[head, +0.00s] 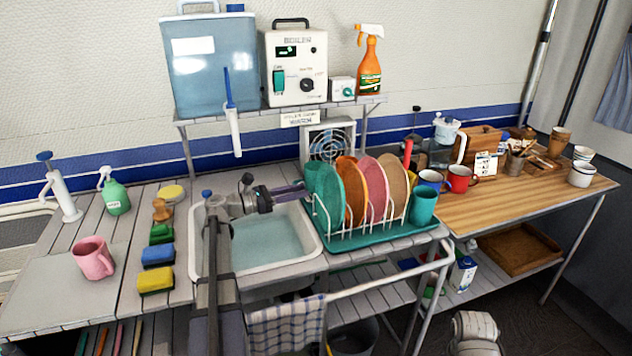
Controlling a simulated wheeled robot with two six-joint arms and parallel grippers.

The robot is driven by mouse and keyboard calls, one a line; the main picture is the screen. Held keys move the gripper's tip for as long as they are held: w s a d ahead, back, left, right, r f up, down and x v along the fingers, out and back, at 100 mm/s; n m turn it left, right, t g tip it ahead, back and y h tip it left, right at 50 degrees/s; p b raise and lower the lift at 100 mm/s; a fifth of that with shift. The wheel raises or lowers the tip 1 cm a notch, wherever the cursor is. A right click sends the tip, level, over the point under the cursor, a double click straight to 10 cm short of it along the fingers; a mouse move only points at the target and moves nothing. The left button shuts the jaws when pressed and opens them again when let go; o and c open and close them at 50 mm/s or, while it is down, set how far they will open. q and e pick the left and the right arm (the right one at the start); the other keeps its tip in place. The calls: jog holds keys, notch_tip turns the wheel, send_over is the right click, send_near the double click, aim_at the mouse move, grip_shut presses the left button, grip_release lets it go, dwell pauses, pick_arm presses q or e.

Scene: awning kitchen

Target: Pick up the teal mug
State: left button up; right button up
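The teal mug (424,206) stands upright at the right end of the dish rack (376,238), beside the rack's plates. Its front and right side show clearly. My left gripper (303,191) is over the right part of the sink, pointing right at the left end of the rack. It is well to the left of the teal mug, with the row of plates between them. Its dark fingers overlap from this angle, so I cannot tell how far apart they are.
Coloured plates (370,188) stand upright in the rack. A blue mug (431,179) and a red mug (461,178) stand just behind and right of the teal mug. A pink mug (93,257) is on the left counter. The front part of the wooden table (500,204) is clear.

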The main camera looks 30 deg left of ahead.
aim_at(312, 188)
pick_arm(q)
jog(key=x, duration=0.5)
jog(key=shift+f, duration=0.1)
jog(key=shift+a, duration=0.1)
grip_shut()
dwell(1.1)
